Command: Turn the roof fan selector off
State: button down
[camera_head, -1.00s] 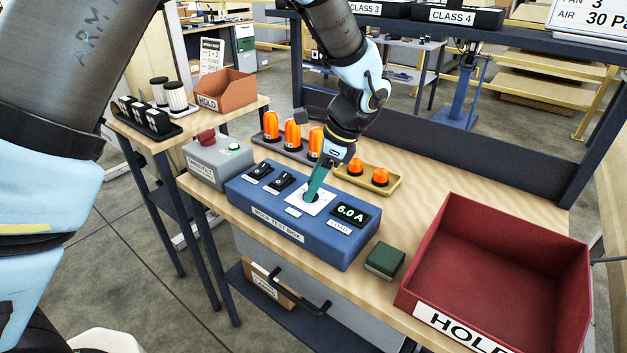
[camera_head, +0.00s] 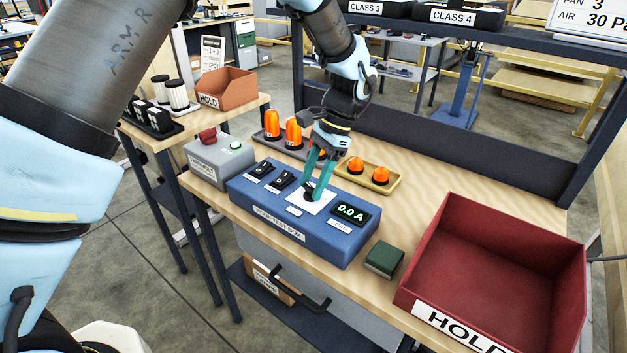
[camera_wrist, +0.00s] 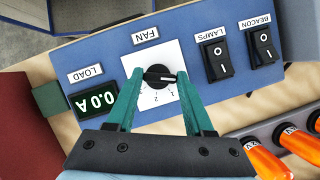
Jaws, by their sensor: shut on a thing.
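The roof fan selector is a round black knob (camera_wrist: 158,77) on a white plate under a FAN label, on the blue test box (camera_head: 265,219). In the wrist view its pale pointer mark faces right. Numbers show below the knob; the plate's right part is partly hidden by a finger. My gripper (camera_wrist: 161,72) has its teal fingers on either side of the knob, shut on it. In the head view my gripper (camera_head: 313,190) reaches down onto the plate from above. The load display (camera_head: 350,212) reads 0.0 A.
LAMPS (camera_wrist: 218,58) and BEACON (camera_wrist: 264,45) rocker switches sit beside the plate. Orange beacons (camera_head: 293,132) stand behind the box, near a yellow tray (camera_head: 382,184). A green block (camera_head: 384,259) and red HOLD bin (camera_head: 500,265) are to the right. A grey box (camera_head: 219,162) is left.

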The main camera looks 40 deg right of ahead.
dwell(0.4)
jog(key=shift+c, duration=1.4)
grip_release()
jog(key=b+v, duration=0.3)
jog(key=v, duration=0.7)
jog(key=shift+d+r, duration=0.2)
jog(key=shift+r, duration=0.15)
